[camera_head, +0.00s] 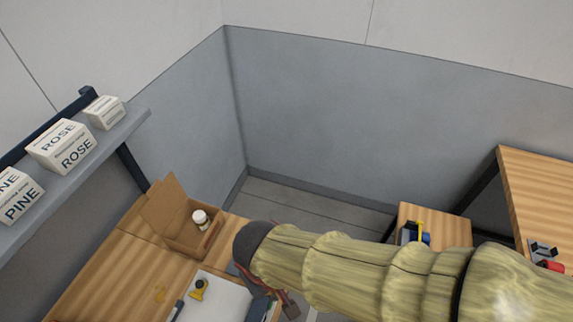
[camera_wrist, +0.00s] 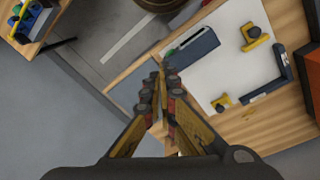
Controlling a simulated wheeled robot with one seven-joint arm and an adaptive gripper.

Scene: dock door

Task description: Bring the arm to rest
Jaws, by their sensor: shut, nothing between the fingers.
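My arm (camera_head: 360,265) stretches across the lower right of the head view, in a pale ribbed cover with a dark end cap. My gripper (camera_wrist: 160,82) shows in the wrist view with its fingers drawn together and nothing between them. Part of it (camera_head: 288,306) shows below the dark cap in the head view. In the wrist view the fingertips point towards the front edge of a wooden bench (camera_wrist: 272,142) and a white board (camera_wrist: 222,72) on it. I cannot tell the height of the fingertips above them.
An open cardboard box (camera_head: 184,236) holding a white-lidded jar (camera_head: 200,218) stands on the left bench. A shelf (camera_head: 75,180) with ROSE (camera_head: 62,146) and PINE boxes (camera_head: 18,195) is above. A small wooden table (camera_head: 452,236) and a taller one (camera_head: 540,190) stand right. Floor shows between.

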